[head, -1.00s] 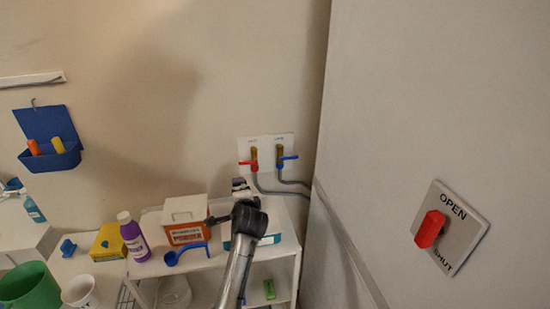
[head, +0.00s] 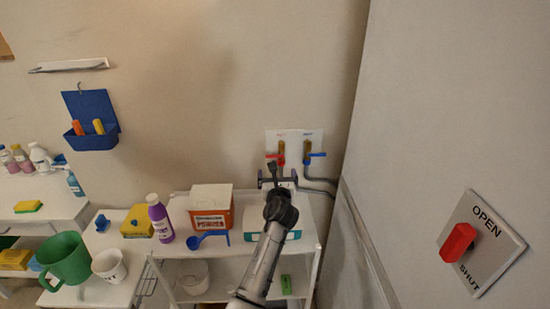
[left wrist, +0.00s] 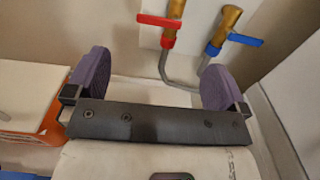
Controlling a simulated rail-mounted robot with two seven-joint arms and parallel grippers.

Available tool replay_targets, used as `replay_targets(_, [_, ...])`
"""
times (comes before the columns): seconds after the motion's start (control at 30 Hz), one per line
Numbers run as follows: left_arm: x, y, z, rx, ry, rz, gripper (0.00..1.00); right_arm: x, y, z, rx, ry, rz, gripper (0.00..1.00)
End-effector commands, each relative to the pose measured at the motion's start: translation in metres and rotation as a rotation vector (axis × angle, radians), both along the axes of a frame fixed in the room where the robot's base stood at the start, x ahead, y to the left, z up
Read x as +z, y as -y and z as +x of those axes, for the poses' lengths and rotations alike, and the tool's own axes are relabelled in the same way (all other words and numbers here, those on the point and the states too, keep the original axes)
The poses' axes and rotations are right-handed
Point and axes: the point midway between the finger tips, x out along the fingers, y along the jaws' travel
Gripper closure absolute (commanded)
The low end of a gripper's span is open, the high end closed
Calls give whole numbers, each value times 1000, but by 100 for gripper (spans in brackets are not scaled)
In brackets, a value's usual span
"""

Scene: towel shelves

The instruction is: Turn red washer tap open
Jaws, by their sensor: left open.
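The red washer tap (head: 276,158) is on a white wall plate, with its lever sticking out to the left of a brass valve. In the left wrist view, the red lever (left wrist: 158,21) lies roughly level near the top. My left gripper (head: 278,181) is just below the taps in the head view, its purple fingers spread. In the left wrist view, my open left gripper (left wrist: 155,82) has nothing between its fingers, and the red lever appears beyond them, apart. My right gripper is not in view.
A blue-levered tap (head: 315,155) sits close to the right of the red one, with grey hoses below. A white shelf unit (head: 311,240) holds a powder box (head: 211,207) and a purple bottle (head: 160,219). A red knob (head: 458,243) is on an OPEN/SHUT plate at right.

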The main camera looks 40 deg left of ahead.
Motion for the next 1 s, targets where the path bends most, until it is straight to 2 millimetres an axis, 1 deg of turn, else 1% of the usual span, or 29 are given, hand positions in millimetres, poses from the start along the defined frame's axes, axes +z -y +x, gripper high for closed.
replay_targets(0.03, [0, -6, 7, 0, 1, 1, 0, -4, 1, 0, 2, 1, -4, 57])
replay_targets(0.2, [-2, -26, 30, 1, 0, 0, 0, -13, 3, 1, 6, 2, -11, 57])
replay_targets(0.5, [-2, -55, 64, 1, 2, -1, 0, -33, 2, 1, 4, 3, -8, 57])
replay_targets(0.7, [-2, -66, 78, 1, 1, 0, 0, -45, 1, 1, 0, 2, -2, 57])
replay_targets(1.0, [0, -74, 87, 0, 2, -2, 0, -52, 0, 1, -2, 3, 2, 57])
